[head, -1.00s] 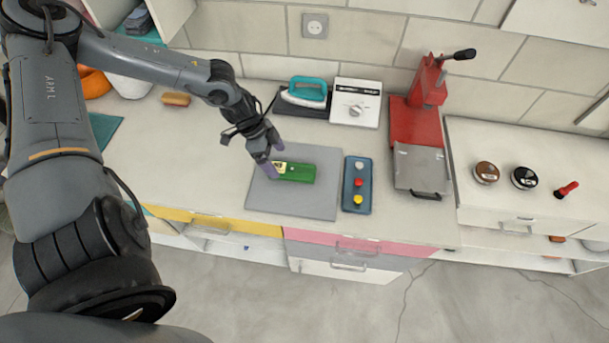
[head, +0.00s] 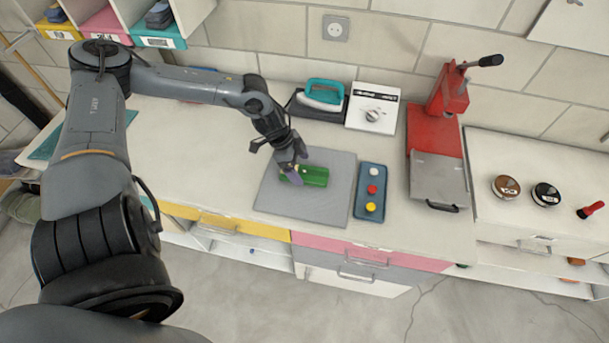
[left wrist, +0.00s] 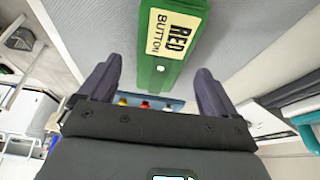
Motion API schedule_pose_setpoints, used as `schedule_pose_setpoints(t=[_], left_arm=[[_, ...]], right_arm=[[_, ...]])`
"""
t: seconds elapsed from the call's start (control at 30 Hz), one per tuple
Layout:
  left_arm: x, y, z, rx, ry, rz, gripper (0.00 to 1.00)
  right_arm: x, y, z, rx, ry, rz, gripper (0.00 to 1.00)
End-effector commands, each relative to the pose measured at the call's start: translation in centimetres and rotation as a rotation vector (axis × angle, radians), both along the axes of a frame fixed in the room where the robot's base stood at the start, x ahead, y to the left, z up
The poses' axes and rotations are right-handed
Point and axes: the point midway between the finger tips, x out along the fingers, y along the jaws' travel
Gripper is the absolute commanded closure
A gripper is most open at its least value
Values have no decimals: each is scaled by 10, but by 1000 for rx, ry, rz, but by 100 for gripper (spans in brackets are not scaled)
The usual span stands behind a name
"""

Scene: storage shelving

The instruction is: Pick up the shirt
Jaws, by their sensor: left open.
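No plain shirt lies on the counter. Dark folded cloth, perhaps a shirt, sits in a cubby (head: 160,15) of the shelf at the top left of the head view. A green block-like item (head: 314,177) with a pale label lies on the grey mat (head: 335,200). In the left wrist view the item (left wrist: 172,50) reads "RED BUTTON". My left gripper (head: 292,178) is over its left end. Its fingers (left wrist: 157,70) are apart, with the item's end showing between and beyond them. I cannot tell if they touch it. My right gripper is out of view.
A blue tray (head: 360,207) with white, red and yellow buttons lies right of the mat. A red press (head: 434,140) stands beyond it. A teal iron (head: 324,94) and a white box with a dial (head: 373,108) are at the back.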

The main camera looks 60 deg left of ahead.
Motion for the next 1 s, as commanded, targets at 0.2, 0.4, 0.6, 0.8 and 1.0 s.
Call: schedule_pose_setpoints(t=[0.2,0.4,0.6,0.8,1.0], left_arm=[[8,-4,-20,-4,-5,2,8],[9,-6,-26,-1,-2,-1,8],[9,-6,-26,1,0,-2,8],[9,-6,-26,1,0,-2,31],[9,-6,-26,0,0,-1,62]], right_arm=[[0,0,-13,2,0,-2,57],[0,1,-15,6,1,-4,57],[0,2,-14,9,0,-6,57],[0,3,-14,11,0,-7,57],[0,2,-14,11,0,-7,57]])
